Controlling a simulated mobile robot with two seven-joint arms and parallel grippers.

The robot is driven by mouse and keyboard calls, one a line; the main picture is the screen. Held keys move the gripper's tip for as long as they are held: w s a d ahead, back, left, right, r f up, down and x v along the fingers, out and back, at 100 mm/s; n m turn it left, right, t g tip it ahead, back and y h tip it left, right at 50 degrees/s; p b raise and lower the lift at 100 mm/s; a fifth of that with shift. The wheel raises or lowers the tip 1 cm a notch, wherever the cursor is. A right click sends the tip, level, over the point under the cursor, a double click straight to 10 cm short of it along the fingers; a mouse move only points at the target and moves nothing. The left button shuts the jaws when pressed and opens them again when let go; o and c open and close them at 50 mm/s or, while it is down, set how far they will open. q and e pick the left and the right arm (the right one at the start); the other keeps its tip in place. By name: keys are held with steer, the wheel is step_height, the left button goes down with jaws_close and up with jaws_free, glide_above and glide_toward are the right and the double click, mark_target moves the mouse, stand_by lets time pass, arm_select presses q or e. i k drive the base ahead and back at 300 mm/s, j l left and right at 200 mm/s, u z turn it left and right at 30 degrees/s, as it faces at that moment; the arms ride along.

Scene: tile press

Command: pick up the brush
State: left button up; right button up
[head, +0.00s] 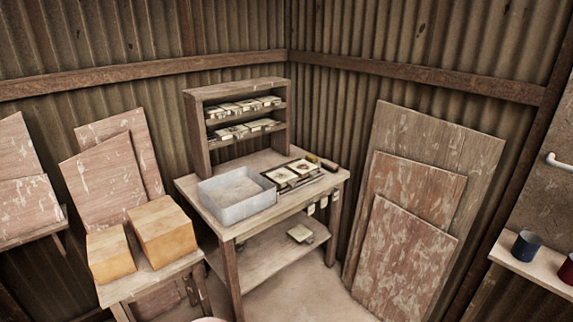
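A wooden workbench (222,225) with a shelf rack stands at the middle. Two small objects lie at the back right of its top: a yellowish one (312,158) and a dark reddish-brown one (330,165). Either may be the brush, but they are too small to tell. A dark tray or frame (271,176) with pale patterned tiles (284,174) lies in front of them. Neither of my grippers is in view.
A grey open bin (237,203) stands on the bench's left part. Tiles fill the rack shelves (243,106). Two wooden blocks (163,232) sit on a left table. Boards (405,262) lean at right. A blue cup (526,246) stands on a right ledge.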

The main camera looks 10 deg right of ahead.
mark_target(328, 166)
steer(key=i+l+u, duration=0.3)
steer(key=l+u, duration=0.25)
steer(key=i+l+u, duration=0.15)
steer(key=l+u, duration=0.15)
steer(key=i+l+u, duration=0.1)
steer(key=l, duration=0.25)
steer(key=i+l+u, duration=0.1)
steer(key=l, duration=0.55)
steer(key=i+u, duration=0.05)
